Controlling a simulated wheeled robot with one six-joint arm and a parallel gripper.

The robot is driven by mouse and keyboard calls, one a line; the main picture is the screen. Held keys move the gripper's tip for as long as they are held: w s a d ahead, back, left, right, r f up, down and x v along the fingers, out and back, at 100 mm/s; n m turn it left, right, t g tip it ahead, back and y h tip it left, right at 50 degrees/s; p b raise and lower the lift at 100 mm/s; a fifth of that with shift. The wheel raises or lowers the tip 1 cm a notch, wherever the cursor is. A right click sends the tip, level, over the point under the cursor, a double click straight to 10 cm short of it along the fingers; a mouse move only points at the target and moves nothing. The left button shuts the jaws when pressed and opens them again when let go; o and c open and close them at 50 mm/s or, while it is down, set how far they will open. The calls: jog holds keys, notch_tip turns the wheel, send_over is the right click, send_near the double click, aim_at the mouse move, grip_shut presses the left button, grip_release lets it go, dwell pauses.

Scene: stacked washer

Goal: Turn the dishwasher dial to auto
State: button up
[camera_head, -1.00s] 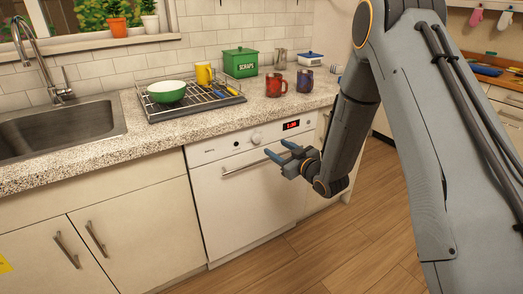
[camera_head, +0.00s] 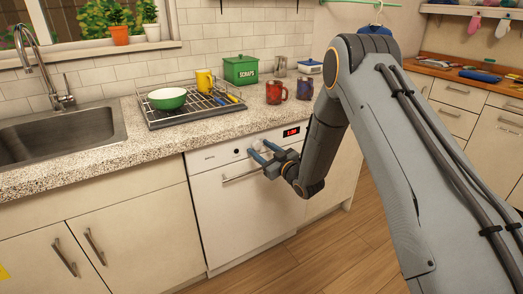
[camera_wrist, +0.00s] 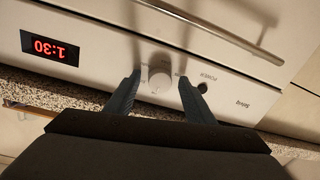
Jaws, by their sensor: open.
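The white dishwasher (camera_head: 245,205) stands under the counter, its door closed. In the wrist view its round white dial (camera_wrist: 160,78) sits on the control panel, between my two blue-grey fingers. The dial's lettering is too small to read. My gripper (camera_head: 260,150) is open in front of the panel; it also shows in the wrist view (camera_wrist: 160,92), with a fingertip on each side of the dial and gaps left. I cannot tell how deep the fingertips reach over it. In the head view the fingers hide the dial.
The dishwasher handle (camera_head: 242,175) runs just below the panel. A red display (camera_head: 291,132) reads 1:30, and a black power button (camera_wrist: 202,87) is beside the dial. The speckled counter (camera_head: 170,133) overhangs above, holding a dish rack (camera_head: 160,117) and mugs (camera_head: 276,90).

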jog(key=shift+c, duration=0.3)
jog(key=c, duration=1)
jog(key=shift+m, duration=0.3)
jog(key=m+b, duration=0.1)
jog(key=m, duration=0.3)
jog(key=shift+f+m, duration=0.1)
jog(key=shift+m, duration=0.2)
jog(key=m, duration=0.5)
jog(key=shift+s+a+m+t, duration=0.1)
jog(key=shift+a+m+t, duration=0.05)
jog(key=shift+m+t, duration=0.2)
jog(key=m, duration=0.6)
jog(key=shift+m+t+b, duration=0.35)
jog(key=m+h, duration=0.1)
jog(key=m, duration=0.6)
jog(key=shift+s+a, duration=0.1)
jog(key=shift+m, duration=0.3)
